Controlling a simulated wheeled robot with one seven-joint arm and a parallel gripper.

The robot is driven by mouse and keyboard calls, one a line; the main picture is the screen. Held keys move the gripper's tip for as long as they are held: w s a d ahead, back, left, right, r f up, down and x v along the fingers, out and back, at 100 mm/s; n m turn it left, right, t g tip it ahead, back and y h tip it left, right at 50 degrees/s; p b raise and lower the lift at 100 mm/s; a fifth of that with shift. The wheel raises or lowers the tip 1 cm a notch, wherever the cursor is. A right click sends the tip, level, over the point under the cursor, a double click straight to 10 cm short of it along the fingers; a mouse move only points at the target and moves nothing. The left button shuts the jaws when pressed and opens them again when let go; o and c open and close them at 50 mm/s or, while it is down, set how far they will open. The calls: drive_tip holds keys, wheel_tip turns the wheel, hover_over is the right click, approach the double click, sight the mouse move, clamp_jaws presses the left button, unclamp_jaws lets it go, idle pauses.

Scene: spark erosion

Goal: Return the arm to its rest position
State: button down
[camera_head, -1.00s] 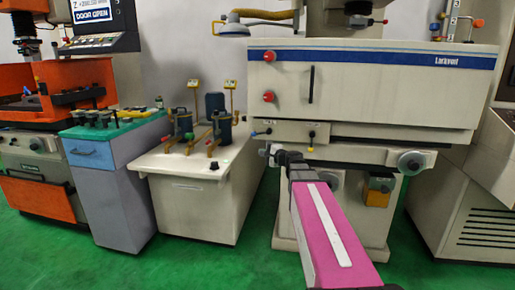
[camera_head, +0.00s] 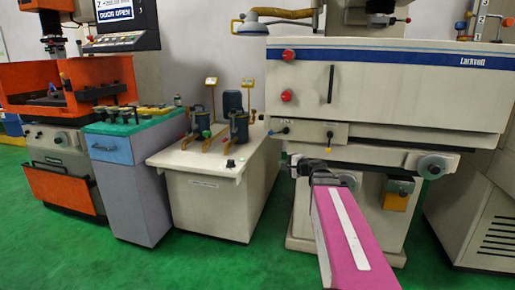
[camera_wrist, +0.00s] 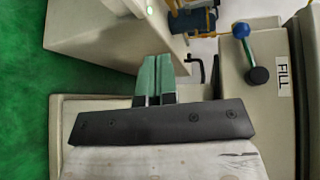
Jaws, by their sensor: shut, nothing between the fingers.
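My arm (camera_head: 345,240) is the pink link with a white stripe, reaching forward at the lower middle right of the head view. Its dark far end points at the front of the big cream machine, with the fingers too small to make out there. In the wrist view my gripper (camera_wrist: 154,62) shows two green-grey fingers side by side above a black bar. They are together and hold nothing. Beyond the fingertips are a cream cabinet edge and green floor.
The cream machine (camera_head: 400,90) with a blue stripe stands behind my arm. A cream tank unit (camera_head: 207,200), a grey cabinet with a teal top (camera_head: 140,200) and an orange machine (camera_head: 65,185) stand to the left. Green floor (camera_head: 220,270) is clear in front.

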drive_tip(key=s+a+f+n+g+h, duration=0.1)
drive_tip(key=s+a+f+n+g, duration=0.15)
drive_tip(key=f, duration=0.25)
drive_tip(key=s+a+f+n+g+h, duration=0.1)
drive_tip(key=s+a+f+n+g, duration=0.15)
drive_tip(key=f, duration=0.35)
drive_tip(key=s+d+f+n+g+h, duration=0.2)
drive_tip(key=s+f+n+g+h, duration=0.1)
drive_tip(key=s+f, duration=0.5)
drive_tip(key=s+d+f+n+g+h, duration=0.2)
drive_tip(key=s+f+n+g+h, duration=0.1)
drive_tip(key=s+f, duration=0.5)
drive_tip(key=shift+n+g+h, duration=0.3)
drive_tip(key=shift+g+h, duration=0.4)
drive_tip(key=shift+h, duration=0.3)
